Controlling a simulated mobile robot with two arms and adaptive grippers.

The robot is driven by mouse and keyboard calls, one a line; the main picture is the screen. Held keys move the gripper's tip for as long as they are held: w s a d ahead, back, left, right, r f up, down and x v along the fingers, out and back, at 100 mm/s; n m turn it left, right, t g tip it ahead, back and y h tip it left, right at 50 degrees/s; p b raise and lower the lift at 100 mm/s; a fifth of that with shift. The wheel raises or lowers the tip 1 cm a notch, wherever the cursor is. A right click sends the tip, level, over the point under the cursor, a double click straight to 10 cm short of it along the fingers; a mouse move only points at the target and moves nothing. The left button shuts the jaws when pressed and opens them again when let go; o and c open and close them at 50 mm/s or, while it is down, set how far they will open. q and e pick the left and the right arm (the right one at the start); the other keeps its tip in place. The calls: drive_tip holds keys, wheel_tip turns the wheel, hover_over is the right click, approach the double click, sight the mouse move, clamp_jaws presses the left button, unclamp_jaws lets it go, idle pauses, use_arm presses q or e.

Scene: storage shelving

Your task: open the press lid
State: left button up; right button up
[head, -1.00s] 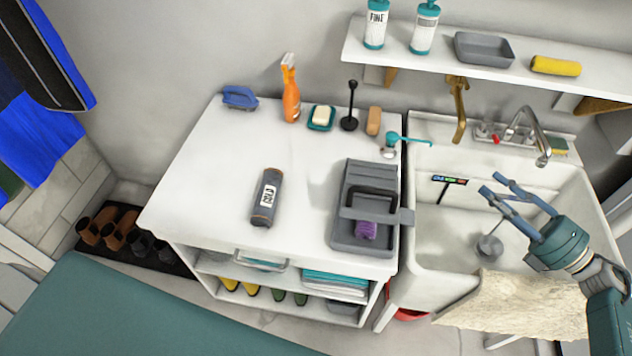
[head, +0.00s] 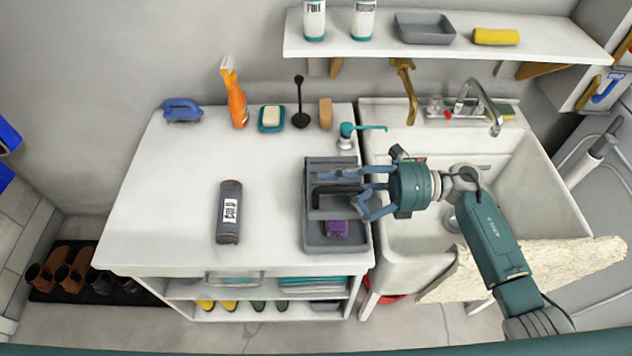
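The press (head: 312,232) is a grey, tray-like device at the right end of the white counter. A small purple item (head: 338,229) lies in its front part. A dark handle bar (head: 334,189) crosses the press above its middle. My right gripper (head: 342,193) reaches in from the right over the press. Its blue fingers are spread apart, one behind the bar and one in front of it. I cannot tell whether they touch the bar. The gripper hides part of the press's right side and lid area. My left gripper is not in view.
A grey bottle (head: 230,212) lies on the counter (head: 160,215) left of the press. A teal dispenser (head: 347,138), a brown block (head: 325,113) and a black plunger-like tool (head: 300,115) stand behind. The sink (head: 405,245) is to the right.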

sight(324, 189)
drive_tip(key=shift+a+f+p, duration=0.2)
drive_tip(key=shift+a+p, duration=0.15)
drive_tip(key=shift+a, duration=1.35)
drive_tip(key=shift+r, duration=0.15)
clamp_jaws()
